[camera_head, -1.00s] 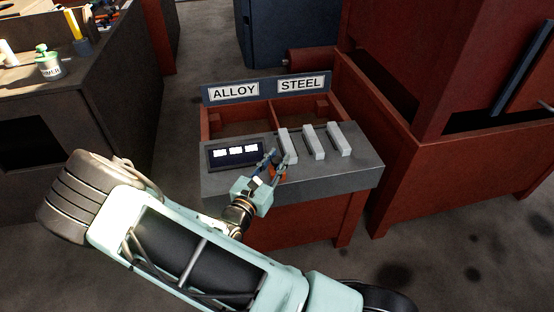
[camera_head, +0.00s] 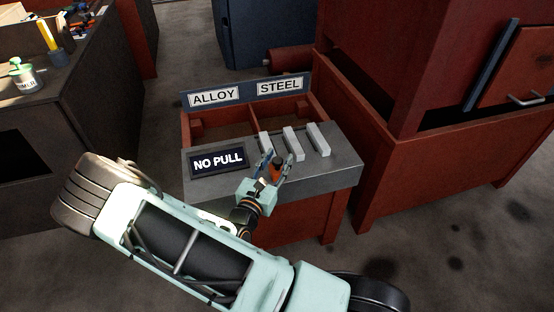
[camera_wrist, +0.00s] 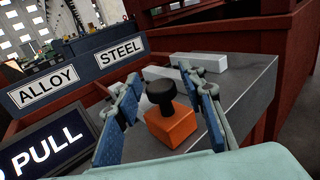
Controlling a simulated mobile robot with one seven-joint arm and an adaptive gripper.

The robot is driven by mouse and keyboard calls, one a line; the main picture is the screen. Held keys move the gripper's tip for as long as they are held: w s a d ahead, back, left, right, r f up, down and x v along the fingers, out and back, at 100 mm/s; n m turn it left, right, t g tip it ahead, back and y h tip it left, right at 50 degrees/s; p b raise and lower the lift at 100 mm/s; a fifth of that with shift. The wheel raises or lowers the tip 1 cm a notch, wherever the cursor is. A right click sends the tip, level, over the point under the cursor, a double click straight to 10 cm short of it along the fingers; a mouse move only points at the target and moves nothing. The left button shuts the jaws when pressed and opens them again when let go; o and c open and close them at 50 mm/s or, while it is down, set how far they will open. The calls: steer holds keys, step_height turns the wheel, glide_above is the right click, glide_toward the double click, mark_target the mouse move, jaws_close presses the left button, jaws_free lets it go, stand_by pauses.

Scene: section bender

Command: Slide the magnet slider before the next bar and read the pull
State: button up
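The magnet slider is an orange block (camera_wrist: 172,125) with a black knob (camera_wrist: 160,92) on top. It sits on the grey bench top (camera_head: 335,172), before the near end of the leftmost pale bar (camera_head: 264,145). A middle bar (camera_head: 293,143) and a right bar (camera_head: 319,139) lie to its right. My gripper (camera_head: 275,160) has its fingers on either side of the slider, with visible gaps in the wrist view, so it looks open. The display (camera_head: 219,161) left of the slider reads NO PULL. In the wrist view the slider's underside is hidden.
Behind the bench top is a red two-part bin (camera_head: 235,122) labelled ALLOY (camera_head: 213,96) and STEEL (camera_head: 279,87). A large red cabinet (camera_head: 430,150) stands close on the right. A dark workbench (camera_head: 100,120) stands on the left.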

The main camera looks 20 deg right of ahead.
steer(key=v, duration=1.2)
steer(key=shift+d+r, duration=0.1)
stand_by(0.4)
